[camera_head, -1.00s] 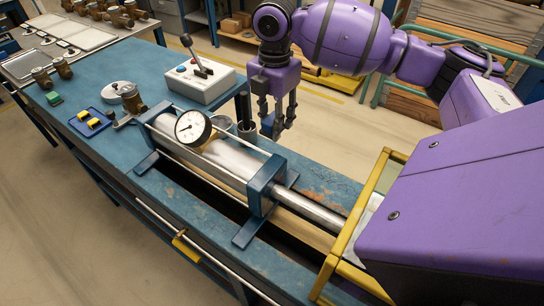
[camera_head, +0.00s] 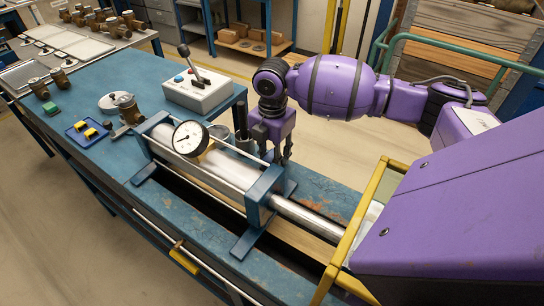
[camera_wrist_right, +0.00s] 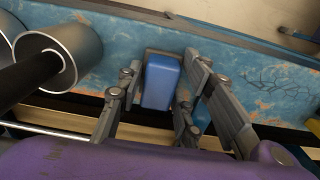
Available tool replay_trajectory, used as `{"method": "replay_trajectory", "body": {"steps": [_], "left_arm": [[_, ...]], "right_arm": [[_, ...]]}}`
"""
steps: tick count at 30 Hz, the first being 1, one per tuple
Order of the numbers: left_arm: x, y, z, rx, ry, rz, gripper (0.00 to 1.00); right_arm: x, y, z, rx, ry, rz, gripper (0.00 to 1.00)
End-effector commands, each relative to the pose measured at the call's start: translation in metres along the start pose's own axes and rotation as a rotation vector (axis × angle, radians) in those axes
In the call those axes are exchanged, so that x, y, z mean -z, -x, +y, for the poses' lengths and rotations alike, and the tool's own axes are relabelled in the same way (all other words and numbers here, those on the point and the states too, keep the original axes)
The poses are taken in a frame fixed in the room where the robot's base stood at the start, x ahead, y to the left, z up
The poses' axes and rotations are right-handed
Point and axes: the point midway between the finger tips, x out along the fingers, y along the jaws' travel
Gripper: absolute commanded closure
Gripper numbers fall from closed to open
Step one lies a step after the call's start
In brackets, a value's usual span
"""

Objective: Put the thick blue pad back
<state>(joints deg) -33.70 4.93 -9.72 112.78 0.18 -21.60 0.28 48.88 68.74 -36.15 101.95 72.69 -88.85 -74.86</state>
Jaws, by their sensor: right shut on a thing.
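The thick blue pad (camera_wrist_right: 161,82) is between the fingers of my right gripper (camera_wrist_right: 165,92) in the right wrist view, and the gripper is shut on it. Beneath it is the worn blue bench top, but I cannot tell whether the pad touches it. In the head view my right gripper (camera_head: 279,155) points down behind the test cylinder (camera_head: 215,165), beside its blue end block (camera_head: 262,196). The pad is hidden there. My left gripper is not in view.
A grey cup with a black rod (camera_wrist_right: 62,52) stands left of the gripper in the wrist view. The gauge (camera_head: 190,138) sits on the cylinder. A lever box (camera_head: 199,92) stands farther back. Worn bench top (camera_head: 325,192) is clear to the right.

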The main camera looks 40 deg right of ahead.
Motion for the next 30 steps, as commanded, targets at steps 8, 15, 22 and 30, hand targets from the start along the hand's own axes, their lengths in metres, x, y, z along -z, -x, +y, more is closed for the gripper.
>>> {"method": "replay_trajectory", "body": {"steps": [8,15,22,30], "left_arm": [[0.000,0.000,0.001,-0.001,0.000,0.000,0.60],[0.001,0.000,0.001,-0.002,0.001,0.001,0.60],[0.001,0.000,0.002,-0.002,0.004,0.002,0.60],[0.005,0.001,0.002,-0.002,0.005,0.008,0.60]], "right_arm": [[0.000,-0.004,0.000,0.001,0.000,0.000,0.56],[0.000,-0.004,0.000,0.001,0.000,0.000,0.47],[0.000,0.004,0.000,-0.001,0.000,0.000,0.47],[0.000,0.056,0.001,-0.004,0.000,-0.001,0.47]]}}
